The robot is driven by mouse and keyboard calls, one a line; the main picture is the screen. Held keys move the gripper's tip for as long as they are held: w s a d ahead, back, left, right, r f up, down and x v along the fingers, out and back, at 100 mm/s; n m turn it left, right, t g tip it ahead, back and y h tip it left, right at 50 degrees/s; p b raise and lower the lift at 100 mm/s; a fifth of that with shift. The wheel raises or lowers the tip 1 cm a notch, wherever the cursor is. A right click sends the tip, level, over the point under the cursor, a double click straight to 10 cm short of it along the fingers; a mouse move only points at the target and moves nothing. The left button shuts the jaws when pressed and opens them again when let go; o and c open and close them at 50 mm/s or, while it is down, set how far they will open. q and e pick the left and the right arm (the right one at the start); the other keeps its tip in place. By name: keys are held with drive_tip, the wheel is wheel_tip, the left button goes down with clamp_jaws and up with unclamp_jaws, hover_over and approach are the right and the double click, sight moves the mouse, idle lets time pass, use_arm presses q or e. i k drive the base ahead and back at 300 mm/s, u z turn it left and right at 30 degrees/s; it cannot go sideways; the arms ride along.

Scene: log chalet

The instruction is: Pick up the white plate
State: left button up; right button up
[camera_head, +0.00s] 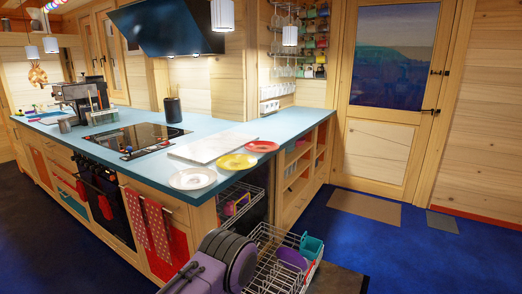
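The white plate (193,179) lies flat on the blue counter (210,192), close to its near edge. It is the nearest of three plates in a row; a yellow plate (237,162) and a red plate (262,146) lie behind it to the right. The white plate is fully visible and nothing rests on it. A purple-grey link (216,263) that looks like part of my arm shows at the bottom, below the counter and apart from the plate. Neither gripper is visible.
A pale board (213,148) lies behind the white plate, with a black cooktop (140,139) to the left. Below, an open dishwasher's lower rack (272,276) sticks out with dishes inside. Blue floor (385,250) is free at right.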

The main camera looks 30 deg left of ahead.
sight(192, 178)
drive_tip(key=u, duration=1.4)
drive_tip(key=k, duration=0.45)
drive_tip(key=u, duration=0.1)
drive_tip(key=i, duration=0.5)
